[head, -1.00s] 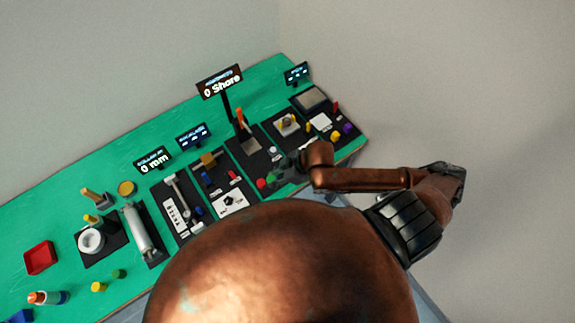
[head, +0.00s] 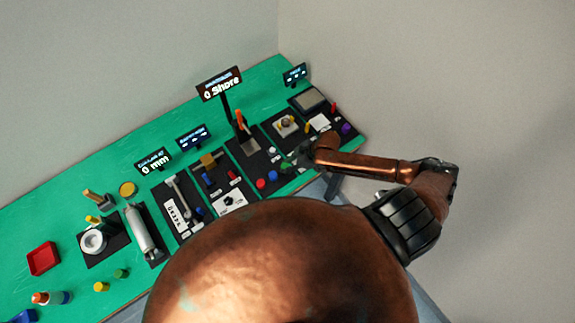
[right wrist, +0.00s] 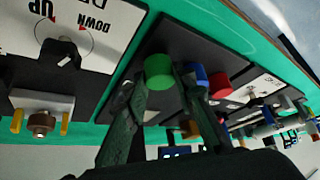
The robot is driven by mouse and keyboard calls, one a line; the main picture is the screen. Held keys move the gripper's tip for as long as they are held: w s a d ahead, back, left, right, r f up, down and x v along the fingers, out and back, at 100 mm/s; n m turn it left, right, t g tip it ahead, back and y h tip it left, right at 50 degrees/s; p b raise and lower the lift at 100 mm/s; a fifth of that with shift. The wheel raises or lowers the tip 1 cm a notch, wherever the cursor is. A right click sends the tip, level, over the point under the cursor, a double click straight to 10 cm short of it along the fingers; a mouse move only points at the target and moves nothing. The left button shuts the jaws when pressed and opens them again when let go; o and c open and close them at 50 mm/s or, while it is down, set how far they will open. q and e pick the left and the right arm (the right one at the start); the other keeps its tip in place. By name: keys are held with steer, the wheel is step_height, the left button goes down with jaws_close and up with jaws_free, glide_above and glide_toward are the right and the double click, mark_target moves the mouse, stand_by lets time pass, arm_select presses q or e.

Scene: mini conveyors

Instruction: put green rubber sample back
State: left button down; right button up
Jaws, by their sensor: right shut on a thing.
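The green rubber sample (head: 286,168) is a small round green piece near the front edge of the black hardness station, right of the blue and red pieces. In the right wrist view the green sample (right wrist: 158,71) shows at the fingertips, over the black base. My right gripper (head: 297,161) is shut on it; its lower end is partly hidden, so I cannot tell whether it touches the base. The blue sample (right wrist: 196,76) and red sample (right wrist: 219,84) stand beside it. My left gripper is not in view.
The black station (head: 240,150) carries a post and a sign (head: 219,83) reading "0 Shore". More stations stand on both sides along the green table (head: 95,185). A red tray (head: 43,258) lies far left. A white round piece (head: 272,150) stands close to the gripper.

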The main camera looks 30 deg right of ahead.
steer(key=shift+f, duration=0.2)
steer(key=shift+f, duration=0.1)
steer(key=o, duration=1.1)
steer(key=shift+o, duration=0.2)
steer(key=shift+r, duration=0.2)
steer(key=shift+s+d+r, duration=0.1)
steer(key=shift+d+r, duration=0.15)
steer(key=v, duration=1.1)
steer(key=shift+r+b, duration=0.2)
steer(key=shift+b, duration=0.1)
